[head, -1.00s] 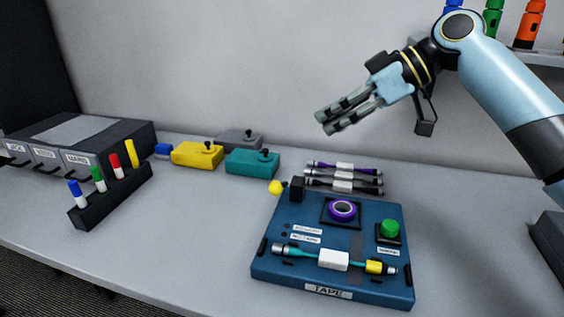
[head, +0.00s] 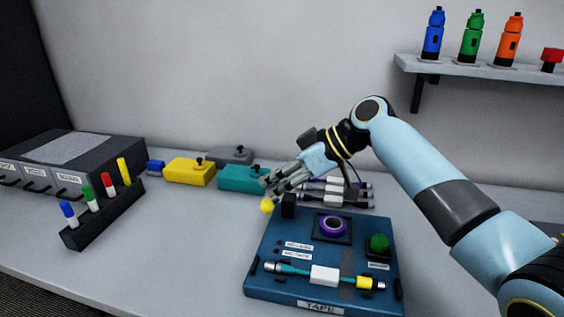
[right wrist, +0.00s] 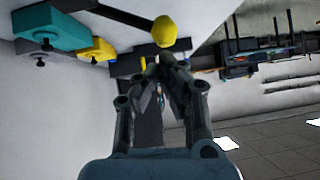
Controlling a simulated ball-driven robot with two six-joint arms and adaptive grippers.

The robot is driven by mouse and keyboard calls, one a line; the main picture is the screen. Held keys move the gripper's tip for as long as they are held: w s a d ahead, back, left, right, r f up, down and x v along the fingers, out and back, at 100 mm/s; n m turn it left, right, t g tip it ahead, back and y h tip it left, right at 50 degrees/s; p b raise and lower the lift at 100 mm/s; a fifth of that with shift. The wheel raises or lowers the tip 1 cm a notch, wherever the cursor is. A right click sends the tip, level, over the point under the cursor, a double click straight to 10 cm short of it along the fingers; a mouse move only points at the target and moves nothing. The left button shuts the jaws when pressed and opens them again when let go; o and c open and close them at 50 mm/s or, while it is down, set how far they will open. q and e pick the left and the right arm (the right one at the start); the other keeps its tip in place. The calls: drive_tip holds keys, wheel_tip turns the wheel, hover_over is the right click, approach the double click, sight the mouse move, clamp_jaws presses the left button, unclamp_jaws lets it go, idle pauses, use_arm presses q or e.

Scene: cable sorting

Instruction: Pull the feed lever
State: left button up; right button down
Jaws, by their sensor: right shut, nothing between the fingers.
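The feed lever shows as a yellow knob (head: 267,206) at the back left corner of the blue tape station (head: 262,270), beside a small black block (head: 288,206). My right gripper (head: 268,186) is shut and empty, with its fingertips just above and behind the knob in the head view. In the right wrist view the yellow knob (right wrist: 164,31) lies just beyond the fingertips of my right gripper (right wrist: 166,62). Whether they touch it, I cannot tell. A teal cable with a white label lies across the front of the station. My left gripper is not in view.
Teal (head: 240,178), yellow (head: 189,171) and grey boxes stand at the back, left of the gripper. Several cables (head: 335,195) lie behind the station, partly under my arm. A marker rack (head: 104,215) and a drawer unit (head: 70,163) stand left. The front-left table is clear.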

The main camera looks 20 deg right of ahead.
drive_tip(key=shift+a+f, duration=0.1)
drive_tip(key=shift+f, duration=0.15)
drive_tip(key=shift+f, duration=0.1)
drive_tip(key=shift+s+a+f+t, duration=0.15)
drive_tip(key=shift+s+t, duration=0.1)
drive_tip(key=shift+t, duration=0.05)
drive_tip(key=s+f+n+t+b, duration=0.1)
drive_tip(key=a+f+n+t+h+b, duration=0.1)
drive_tip(key=f+b, duration=0.1)
drive_tip(key=s+f+t+h+b, duration=0.1)
drive_tip(key=shift+s+a+f+n, duration=0.2)
drive_tip(key=shift+s+a+n, duration=0.15)
drive_tip(key=shift+a+n, duration=0.05)
drive_tip(key=shift+s+a+f+b, duration=0.15)
drive_tip(key=shift+f+b, duration=0.4)
drive_tip(key=shift+f, duration=0.05)
idle(0.5)
